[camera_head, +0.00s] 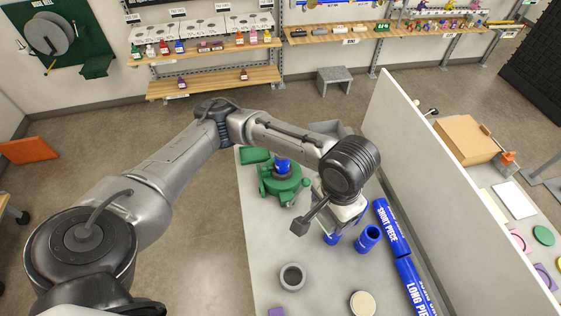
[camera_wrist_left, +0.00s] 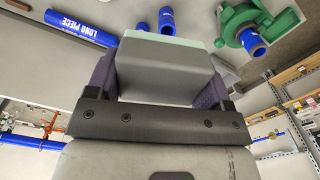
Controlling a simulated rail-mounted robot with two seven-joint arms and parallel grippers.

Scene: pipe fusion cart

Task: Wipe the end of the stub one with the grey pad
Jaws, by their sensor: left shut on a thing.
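My left gripper (camera_head: 336,218) points down over the grey cart. In the left wrist view it is shut on a grey block with a pale edge, the grey pad (camera_wrist_left: 165,75). In the head view the gripper hides the pad. A short blue stub (camera_head: 332,240) shows just below the gripper; I cannot tell whether the pad touches it. A second blue stub (camera_head: 367,238) stands to its right. Another blue piece (camera_head: 283,165) sits in the green clamp (camera_head: 283,188). Which stub is stub one is not marked. My right gripper is not in view.
Blue pipes marked SHORT PIECE (camera_head: 387,224) and LONG PIECE (camera_head: 412,288) lie along the cart's right side, beside a tall white panel (camera_head: 440,170). A grey cup (camera_head: 292,276) and a beige disc (camera_head: 362,304) are at the near end. The cart's near left is mostly clear.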

